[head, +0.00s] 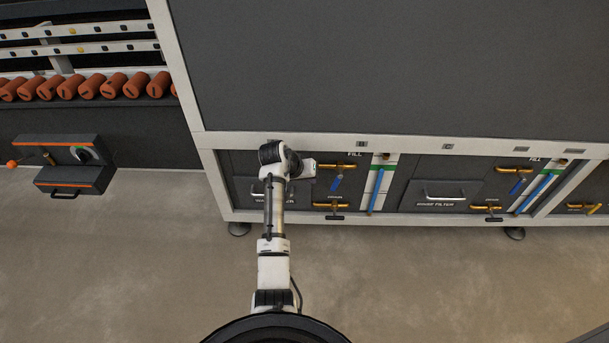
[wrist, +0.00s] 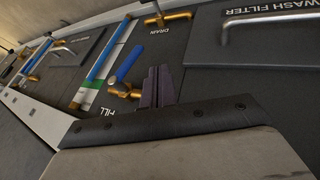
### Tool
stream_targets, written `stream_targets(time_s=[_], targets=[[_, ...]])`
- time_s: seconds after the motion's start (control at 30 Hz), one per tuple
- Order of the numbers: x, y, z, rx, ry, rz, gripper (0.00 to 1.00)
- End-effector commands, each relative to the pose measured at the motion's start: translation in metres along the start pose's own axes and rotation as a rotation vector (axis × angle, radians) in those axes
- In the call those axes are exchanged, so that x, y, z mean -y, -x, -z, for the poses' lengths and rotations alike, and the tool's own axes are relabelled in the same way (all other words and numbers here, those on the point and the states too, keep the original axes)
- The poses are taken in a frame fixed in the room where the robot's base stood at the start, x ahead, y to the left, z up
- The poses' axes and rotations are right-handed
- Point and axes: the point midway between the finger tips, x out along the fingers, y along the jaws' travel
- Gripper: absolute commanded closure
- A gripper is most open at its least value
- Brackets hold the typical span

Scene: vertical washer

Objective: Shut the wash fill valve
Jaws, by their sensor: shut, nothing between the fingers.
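The wash fill valve is a brass pipe fitting with a blue lever (head: 337,183), below the FILL label on the lower panel beside the wash filter. The lever hangs down and slightly left, crosswise to the brass pipe (head: 347,167). In the wrist view the blue lever (wrist: 127,63) slants away from the brass body (wrist: 122,90). My gripper (head: 312,168) is just left of the valve in the head view. Its dark fingers (wrist: 157,86) are shut and empty, close beside the valve in the wrist view. Whether they touch it I cannot tell.
The drain valve (head: 334,206) is below, and a blue-tubed level gauge (head: 377,188) stands to the right. The wash filter handle (wrist: 260,18) is close by. The rinse-side sump filter (head: 440,195) and another fill valve (head: 517,186) are farther right. The floor in front is clear.

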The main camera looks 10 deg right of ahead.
Motion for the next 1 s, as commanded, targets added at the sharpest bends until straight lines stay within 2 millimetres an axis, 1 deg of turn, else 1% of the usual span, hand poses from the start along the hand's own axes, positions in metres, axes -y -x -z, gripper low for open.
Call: stream_targets(time_s=[0.03,0.13,0.17,0.2,0.3,0.53,0.87,1.0], targets=[[0.0,-0.013,-0.001,0.002,-0.001,0.0,1.0],[0.001,-0.033,-0.001,0.002,0.0,0.0,1.0],[-0.001,-0.037,-0.001,0.001,-0.001,0.0,1.0],[-0.009,-0.04,-0.001,0.001,-0.003,0.0,1.0],[-0.02,-0.047,-0.002,-0.001,-0.003,0.001,1.0],[-0.031,-0.055,-0.004,-0.002,0.0,0.002,1.0],[-0.031,-0.056,-0.004,-0.002,0.002,-0.002,1.0],[-0.031,-0.061,-0.006,-0.012,0.026,-0.067,1.0]])
